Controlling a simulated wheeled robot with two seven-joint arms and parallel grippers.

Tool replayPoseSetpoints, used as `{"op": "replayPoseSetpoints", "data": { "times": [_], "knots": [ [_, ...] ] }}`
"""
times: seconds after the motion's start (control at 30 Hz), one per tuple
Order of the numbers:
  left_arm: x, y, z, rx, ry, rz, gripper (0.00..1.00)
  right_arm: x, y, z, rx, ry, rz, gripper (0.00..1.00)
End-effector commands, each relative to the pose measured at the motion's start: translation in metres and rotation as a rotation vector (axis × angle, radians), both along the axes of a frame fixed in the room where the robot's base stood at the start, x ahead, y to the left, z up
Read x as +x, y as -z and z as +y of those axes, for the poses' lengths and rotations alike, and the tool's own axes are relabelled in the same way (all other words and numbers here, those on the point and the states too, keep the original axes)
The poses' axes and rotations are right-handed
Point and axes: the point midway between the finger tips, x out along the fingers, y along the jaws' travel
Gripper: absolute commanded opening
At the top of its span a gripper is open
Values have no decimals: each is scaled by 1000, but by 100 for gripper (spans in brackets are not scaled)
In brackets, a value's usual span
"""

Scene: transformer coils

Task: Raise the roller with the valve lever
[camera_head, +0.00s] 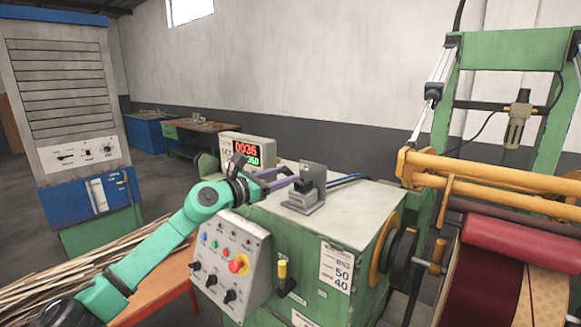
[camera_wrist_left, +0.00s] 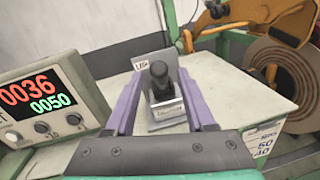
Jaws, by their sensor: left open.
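The valve lever (camera_head: 306,174) is a dark knob on a small grey bracket (camera_head: 303,205) on top of the green machine cabinet. In the left wrist view the lever (camera_wrist_left: 160,76) stands upright before a plate marked "UP". My left gripper (camera_head: 291,178) reaches it from the left. Its purple fingers (camera_wrist_left: 158,88) are open, one on each side of the lever, with gaps visible. A red roller (camera_head: 515,243) lies at the right, against the top of the dark red coil (camera_head: 485,280). My right gripper is not in view.
A display (camera_head: 246,150) reading 0036 stands left of the bracket, close to my left arm. A control panel (camera_head: 231,262) with knobs and a red button is on the cabinet's front. Yellow-orange bars (camera_head: 490,178) and a green frame (camera_head: 510,47) stand at the right.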

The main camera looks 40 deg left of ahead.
Motion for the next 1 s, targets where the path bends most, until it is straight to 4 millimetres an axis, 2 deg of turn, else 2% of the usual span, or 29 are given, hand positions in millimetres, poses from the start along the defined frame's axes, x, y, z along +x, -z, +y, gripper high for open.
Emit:
{"op": "replayPoseSetpoints", "data": {
  "times": [0.1,0.17,0.3,0.53,0.57,0.6,0.7,1.0],
  "knots": [
    [14,-5,-2,-5,3,-7,55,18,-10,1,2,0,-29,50],
    [19,-4,-2,-6,3,-5,55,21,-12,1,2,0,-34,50],
    [26,-1,-3,-1,0,-3,55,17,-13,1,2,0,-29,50],
    [27,0,-3,-2,0,-2,55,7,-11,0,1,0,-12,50],
    [27,0,-3,-2,1,-2,47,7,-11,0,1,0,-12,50],
    [27,0,-3,-3,1,-1,32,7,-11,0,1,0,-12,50],
    [27,0,-3,-3,1,-1,0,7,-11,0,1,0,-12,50],
    [27,0,-3,-3,1,-1,0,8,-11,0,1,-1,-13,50]
  ]
}}
